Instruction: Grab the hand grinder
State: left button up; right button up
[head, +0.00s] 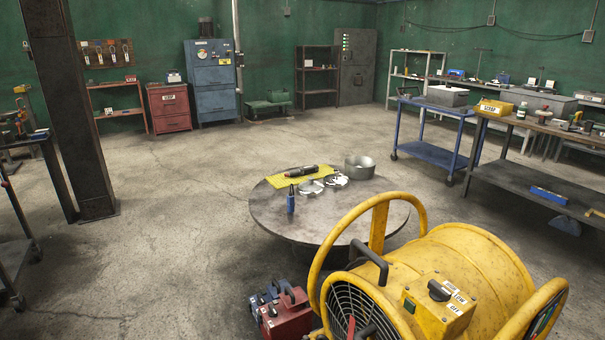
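A dark, elongated tool that looks like the hand grinder (301,171) lies on a yellow mat (271,181) at the back of a round dark table (275,220). It is small in the head view, so its details are hard to tell. Metal dishes (311,187) and a taller grey metal pot (359,167) stand beside it on the table. A small blue bottle-like item (291,200) stands upright near the table's front left. Neither of my grippers shows in the head view.
A large yellow blower (455,265) stands in the right foreground and covers the table's front right edge. A red toolbox (285,315) sits on the floor beside it. A steel column (82,120) rises at left. Open concrete floor lies left of the table. A blue cart (430,152) stands at right.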

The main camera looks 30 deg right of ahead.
aim_at(313, 169)
jog(key=i+j+u, duration=0.1)
jog(key=i, duration=0.2)
jog(key=i+j, duration=0.1)
jog(key=i, duration=0.15)
jog(key=i+z, duration=0.1)
jog(key=i, duration=1.05)
jog(key=i+j, duration=0.2)
jog(key=i, duration=0.9)
jog(key=i+z, duration=0.15)
jog(key=i, duration=0.45)
jog(key=i+z, duration=0.1)
jog(key=i, duration=0.45)
jog(key=i+j+z, duration=0.15)
jog(key=i, duration=0.45)
jog(key=i+j+z, duration=0.1)
jog(key=i, duration=0.45)
